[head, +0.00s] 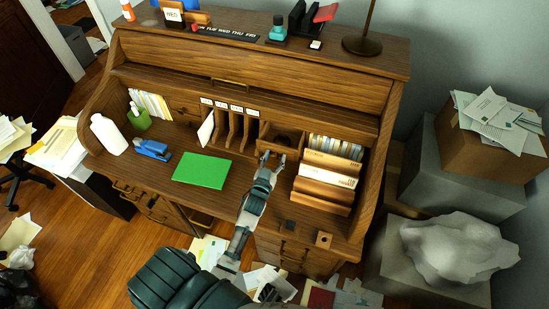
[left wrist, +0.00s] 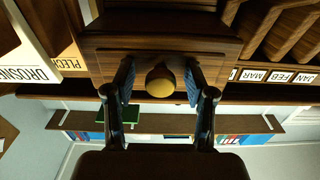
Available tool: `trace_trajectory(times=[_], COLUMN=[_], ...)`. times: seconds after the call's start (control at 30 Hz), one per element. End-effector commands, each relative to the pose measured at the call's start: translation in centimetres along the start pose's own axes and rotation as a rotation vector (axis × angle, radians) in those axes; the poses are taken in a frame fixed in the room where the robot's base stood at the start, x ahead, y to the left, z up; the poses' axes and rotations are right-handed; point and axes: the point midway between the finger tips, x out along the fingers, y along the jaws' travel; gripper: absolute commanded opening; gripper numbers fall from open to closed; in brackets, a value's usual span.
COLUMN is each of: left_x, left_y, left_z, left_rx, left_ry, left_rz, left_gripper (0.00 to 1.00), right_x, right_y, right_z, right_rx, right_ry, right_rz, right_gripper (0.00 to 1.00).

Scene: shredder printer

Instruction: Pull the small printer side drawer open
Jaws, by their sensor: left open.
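The small wooden drawer (head: 287,139) is in the desk's row of compartments, between the upright dividers and the books. In the head view it seems to stand partly out, with a dark hollow behind its front. In the left wrist view, the drawer front (left wrist: 205,52) fills the upper middle, with a round yellowish knob (left wrist: 160,82). My left gripper (head: 270,157) reaches the drawer. In the left wrist view its open fingers (left wrist: 159,84) stand on either side of the knob; contact with it is unclear. My right gripper is not in view.
A green folder (head: 202,170), a blue stapler (head: 153,150) and a white bottle (head: 108,134) are on the desktop. Two small blocks lie near its front right edge.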

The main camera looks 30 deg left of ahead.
Motion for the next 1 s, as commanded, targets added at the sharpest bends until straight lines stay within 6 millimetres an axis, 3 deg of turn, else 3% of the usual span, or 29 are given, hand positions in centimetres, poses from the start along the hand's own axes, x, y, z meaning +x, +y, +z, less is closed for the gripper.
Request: trace_trajectory(times=[0.17, 0.4, 0.6, 1.0], left_x=[-2.0, -7.4, -10.8, -11.9], left_y=[0.0, 0.0, 0.1, 0.1], left_z=[0.2, 0.2, 0.2, 0.1], left_rx=[-0.001, -0.001, 0.001, 0.001], left_ry=[-0.003, -0.004, -0.003, 0.000], left_rz=[0.000, 0.000, 0.000, 0.000], left_gripper=[0.55, 0.55, 0.55, 0.55], right_x=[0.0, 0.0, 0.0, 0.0], right_y=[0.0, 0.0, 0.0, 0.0], right_z=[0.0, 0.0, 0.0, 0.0], right_rx=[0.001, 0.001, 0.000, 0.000], right_ry=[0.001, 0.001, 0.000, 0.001], right_rz=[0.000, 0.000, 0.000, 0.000], right_gripper=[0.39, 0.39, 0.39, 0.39])
